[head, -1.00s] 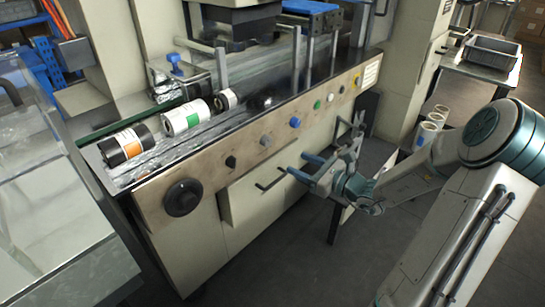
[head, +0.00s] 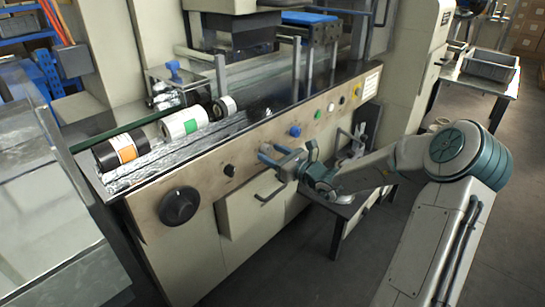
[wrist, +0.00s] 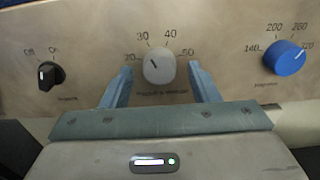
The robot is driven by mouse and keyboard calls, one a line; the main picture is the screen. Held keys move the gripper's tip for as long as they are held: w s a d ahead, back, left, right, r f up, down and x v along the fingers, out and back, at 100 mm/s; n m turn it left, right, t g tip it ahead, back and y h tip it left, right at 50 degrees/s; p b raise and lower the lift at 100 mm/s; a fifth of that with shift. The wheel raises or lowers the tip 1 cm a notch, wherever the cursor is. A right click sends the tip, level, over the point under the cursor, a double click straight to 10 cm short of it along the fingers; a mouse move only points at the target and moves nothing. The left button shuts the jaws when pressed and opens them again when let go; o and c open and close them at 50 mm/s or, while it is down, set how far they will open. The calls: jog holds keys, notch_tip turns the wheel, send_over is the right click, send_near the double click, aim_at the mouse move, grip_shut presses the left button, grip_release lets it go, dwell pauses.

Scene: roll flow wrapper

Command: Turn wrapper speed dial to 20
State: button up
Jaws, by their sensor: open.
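The wrapper speed dial (wrist: 159,67) is a grey round knob in the middle of the wrist view, with marks 20, 30, 40 and 50 around it. Its dark pointer line points up and left, between 20 and 30. My gripper (wrist: 160,76) is open, with one blue finger on each side of the dial. I cannot tell whether the fingers touch it. In the head view my gripper (head: 267,153) is at the front panel and hides the dial.
A blue temperature dial (wrist: 286,57) is to the right of the gripper and a black off/on switch (wrist: 47,75) to the left. A large black knob (head: 180,206) is further left on the panel. A drawer-like box with a handle (head: 262,200) juts out below.

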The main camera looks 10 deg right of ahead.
jog(key=shift+w+a, duration=0.1)
jog(key=shift+w, duration=0.05)
jog(key=c, duration=1)
